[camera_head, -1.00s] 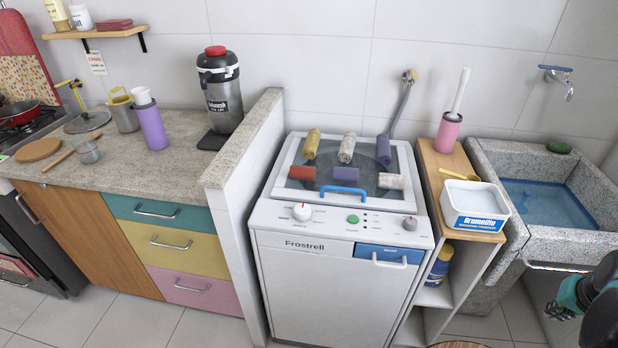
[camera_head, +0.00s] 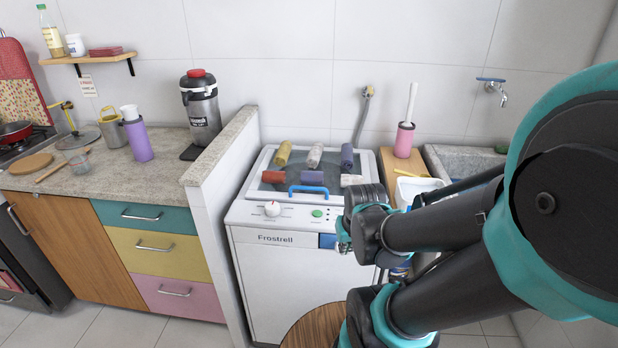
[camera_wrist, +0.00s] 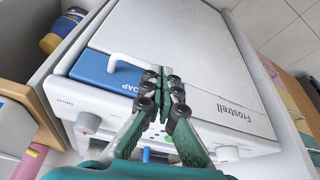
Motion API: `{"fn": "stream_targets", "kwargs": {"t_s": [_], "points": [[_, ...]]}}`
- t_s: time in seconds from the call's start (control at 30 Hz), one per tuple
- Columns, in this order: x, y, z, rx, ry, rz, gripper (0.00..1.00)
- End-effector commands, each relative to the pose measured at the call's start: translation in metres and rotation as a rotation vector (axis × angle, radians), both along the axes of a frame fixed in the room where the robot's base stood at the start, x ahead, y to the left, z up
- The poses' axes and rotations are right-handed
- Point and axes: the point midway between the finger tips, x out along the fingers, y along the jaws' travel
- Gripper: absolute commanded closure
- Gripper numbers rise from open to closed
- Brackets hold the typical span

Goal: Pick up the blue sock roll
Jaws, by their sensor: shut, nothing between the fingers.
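The blue sock roll (camera_head: 347,156) lies on the glass lid of the washing machine, at the right end of the back row in the head view. It is a dark blue cylinder. My gripper (camera_wrist: 163,82) is shut and empty in the wrist view, in front of the machine's control panel and blue soap drawer (camera_wrist: 103,72). It is apart from the roll, which I cannot make out in the wrist view. In the head view my arm covers the right front of the machine.
A yellow roll (camera_head: 284,153) and a whitish roll (camera_head: 315,156) lie beside the blue one. Red (camera_head: 273,177), purple (camera_head: 312,178) and whitish (camera_head: 352,180) pieces lie in front, behind a blue handle (camera_head: 308,190). A counter wall (camera_head: 225,145) stands left.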

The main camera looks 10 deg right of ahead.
Motion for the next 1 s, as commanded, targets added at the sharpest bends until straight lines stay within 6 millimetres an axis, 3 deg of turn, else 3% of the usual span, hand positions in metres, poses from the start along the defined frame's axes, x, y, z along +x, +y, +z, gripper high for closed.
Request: {"fn": "stream_targets", "kwargs": {"t_s": [0.47, 0.6, 0.67, 0.77, 1.0], "points": [[0.000, 0.000, 0.000, 0.000, 0.000, 0.000, 1.00], [0.009, 0.001, 0.006, 0.000, 0.000, -0.005, 0.84], [0.024, 0.002, 0.017, -0.001, 0.000, -0.013, 0.76], [0.063, 0.006, 0.046, -0.002, 0.000, -0.042, 0.64], [0.179, 0.032, 0.148, -0.006, -0.008, -0.141, 0.34]]}}
